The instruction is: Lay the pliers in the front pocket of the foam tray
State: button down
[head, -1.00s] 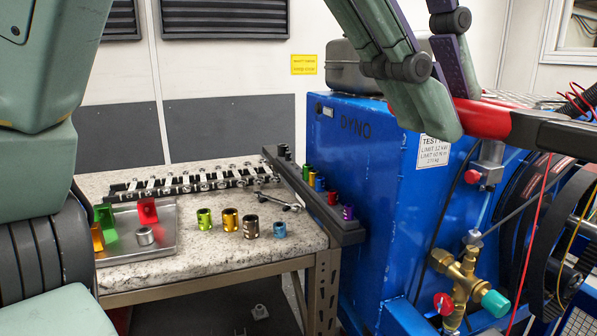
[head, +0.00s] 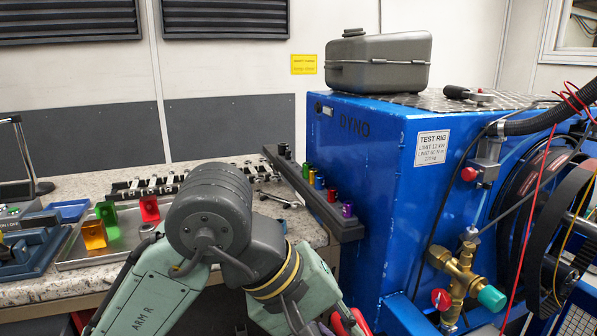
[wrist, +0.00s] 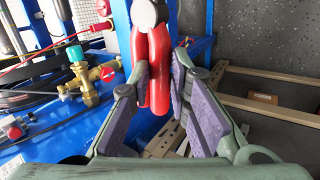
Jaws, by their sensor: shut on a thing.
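In the head view the pliers (head: 345,320) show only as a bit of red at the bottom edge, in front of the bench and low beside the blue dyno cabinet. My gripper is mostly cut off there, and my arm hides part of the bench. I cannot make out the foam tray or its front pocket for sure in either view.
The stone-topped bench (head: 33,290) carries a metal tray (head: 78,262) with coloured blocks, a dark rack (head: 345,229) with coloured sockets, and a wrench (head: 283,199). The blue dyno cabinet (head: 375,190) stands right of it, with a brass valve (head: 458,275) farther right.

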jog(key=w+a+f+m, duration=0.1)
jog(key=w+f, duration=0.4)
jog(key=f, duration=1.4)
jog(key=w+a+f+g+b, duration=0.1)
jog(key=w+f, duration=0.3)
jog(key=f, duration=1.6)
jog(key=w+a+f+m+b, duration=0.1)
jog(key=w+a+f, duration=0.2)
jog(key=f, duration=1.6)
jog(key=w, duration=0.2)
jog(key=shift+w+a+f+m+g, duration=0.15)
jog(key=shift+w+f+m+g, duration=0.05)
jog(key=shift+w+m+g, duration=0.15)
